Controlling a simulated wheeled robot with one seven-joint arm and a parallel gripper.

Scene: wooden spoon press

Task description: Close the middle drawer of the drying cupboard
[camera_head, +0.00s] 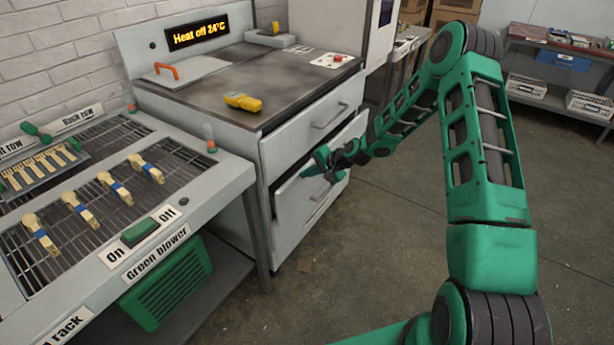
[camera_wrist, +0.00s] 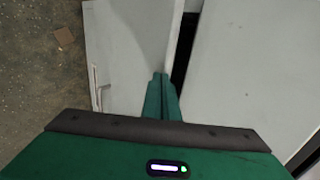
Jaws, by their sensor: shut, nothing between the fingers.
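My gripper (camera_head: 312,170) is at the upper part of this front. Its fingers (camera_wrist: 161,78) are together and empty; whether they touch the front I cannot tell. My gripper hides part of the drawer edge.
The upper drawer front (camera_head: 310,125) is just above my gripper and shows at the right of the wrist view (camera_wrist: 250,70). A yellow device (camera_head: 243,101) lies on the worktop. The drying rack table (camera_head: 225,170) stands left. Floor (camera_head: 400,230) is clear in front.

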